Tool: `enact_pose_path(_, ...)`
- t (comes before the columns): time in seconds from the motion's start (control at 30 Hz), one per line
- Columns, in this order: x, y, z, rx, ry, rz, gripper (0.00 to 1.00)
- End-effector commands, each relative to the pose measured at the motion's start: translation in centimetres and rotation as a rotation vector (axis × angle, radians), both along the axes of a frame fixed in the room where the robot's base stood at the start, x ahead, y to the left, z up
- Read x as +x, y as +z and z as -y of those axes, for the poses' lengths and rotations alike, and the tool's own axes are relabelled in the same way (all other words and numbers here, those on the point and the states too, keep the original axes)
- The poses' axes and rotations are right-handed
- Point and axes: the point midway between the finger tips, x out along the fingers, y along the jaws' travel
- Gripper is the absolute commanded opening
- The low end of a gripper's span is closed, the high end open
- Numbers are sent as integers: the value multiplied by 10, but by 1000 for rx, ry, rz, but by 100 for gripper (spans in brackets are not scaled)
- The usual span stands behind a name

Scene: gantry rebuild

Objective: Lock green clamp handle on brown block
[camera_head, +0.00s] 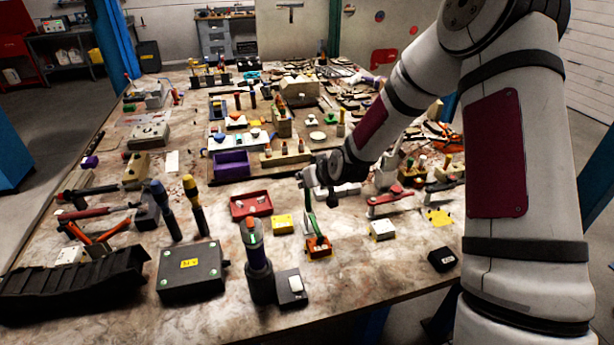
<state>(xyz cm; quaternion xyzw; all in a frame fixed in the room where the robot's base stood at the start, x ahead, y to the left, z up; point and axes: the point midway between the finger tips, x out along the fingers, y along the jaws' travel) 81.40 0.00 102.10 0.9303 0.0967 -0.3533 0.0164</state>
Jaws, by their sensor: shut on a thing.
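The green clamp handle (309,217) stands nearly upright above a small brown block (319,246) in the front middle of the table. The handle's lower end meets the orange-brown clamp area on the block. My gripper (311,188) is at the top end of the green handle and is shut on it. The fingertips are small and dark in this view, so the exact grip on the handle is hard to see.
A yellow block (283,224) and a red tray (251,205) stand left of the clamp. A red-handled clamp (390,197) and a white block (383,230) stand to the right. A dark bottle-like tool (259,275) stands in front left. Bare table lies in front of the brown block.

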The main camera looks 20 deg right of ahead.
Motion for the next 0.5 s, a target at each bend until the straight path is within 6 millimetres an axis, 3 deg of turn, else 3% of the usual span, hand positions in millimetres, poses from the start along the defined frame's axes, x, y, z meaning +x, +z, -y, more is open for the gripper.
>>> enact_pose_path(0.1, -10, 1, 0, 0, 1, 56, 0)
enact_pose_path(0.5, -17, 1, 0, -1, 0, 162, 0)
